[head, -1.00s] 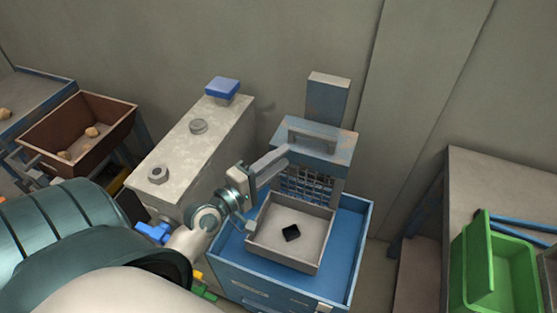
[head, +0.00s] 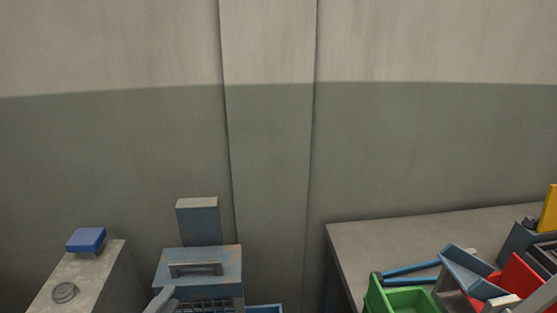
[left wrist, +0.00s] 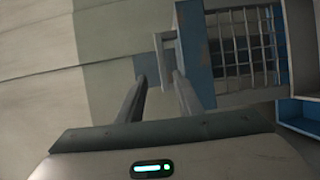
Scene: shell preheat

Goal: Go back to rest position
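The blue-grey heater box (head: 225,258) stands at the bottom left of the head view, with a bar handle on top and a mesh front. My left gripper (head: 162,298) shows only as a grey finger in front of its left side. In the left wrist view my left gripper (left wrist: 158,78) has its two fingers apart, with nothing held between them. The box handle (left wrist: 167,50) lies just beyond the fingertips, and the mesh (left wrist: 243,48) is to the right. Whether a finger touches the handle cannot be told. My right gripper is not in view.
A pale cabinet (head: 95,275) with a blue-capped knob (head: 86,239) stands left of the box. A grey table (head: 400,235) at right carries a green bin (head: 405,300) and other coloured bins. The wall behind is bare.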

